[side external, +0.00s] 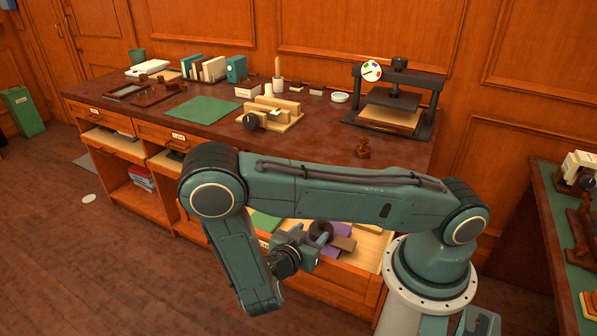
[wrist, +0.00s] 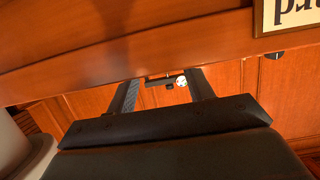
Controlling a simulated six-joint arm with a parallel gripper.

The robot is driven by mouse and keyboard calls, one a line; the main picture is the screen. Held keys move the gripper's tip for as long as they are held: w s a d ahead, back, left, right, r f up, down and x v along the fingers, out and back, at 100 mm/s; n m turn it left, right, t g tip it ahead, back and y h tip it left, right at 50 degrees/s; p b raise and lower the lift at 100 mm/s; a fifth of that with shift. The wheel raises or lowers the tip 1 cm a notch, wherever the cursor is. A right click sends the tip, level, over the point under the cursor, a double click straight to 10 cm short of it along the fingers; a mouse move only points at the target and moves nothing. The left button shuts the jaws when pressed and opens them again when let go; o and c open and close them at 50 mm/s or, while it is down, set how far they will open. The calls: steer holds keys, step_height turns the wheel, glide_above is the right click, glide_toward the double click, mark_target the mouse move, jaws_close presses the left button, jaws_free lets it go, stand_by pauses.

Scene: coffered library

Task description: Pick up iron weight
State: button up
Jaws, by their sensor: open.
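My gripper (side external: 308,240) is at the front of the open drawer (side external: 355,283), low before the desk. In the wrist view its two fingers (wrist: 161,88) stand apart with nothing held between them. A dark round piece (side external: 320,232) shows in the drawer just by the fingers, partly hidden by them; it may be the iron weight, but I cannot be sure. No weight can be made out in the wrist view.
Purple and brown blocks (side external: 341,244) lie in the drawer. The desk (side external: 310,125) carries a green mat (side external: 201,110), a wooden rack (side external: 283,112), books and a press (side external: 394,98). In the wrist view an orange wooden front (wrist: 130,40) with a lettered label (wrist: 288,14) is close.

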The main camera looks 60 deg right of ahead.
mark_target(320, 222)
steer(key=shift+d+f, duration=0.2)
steer(key=shift+d, duration=0.35)
steer(key=shift+r+x, duration=0.2)
steer(key=shift+x, duration=2.4)
steer(key=shift+r, duration=0.1)
jaws_close()
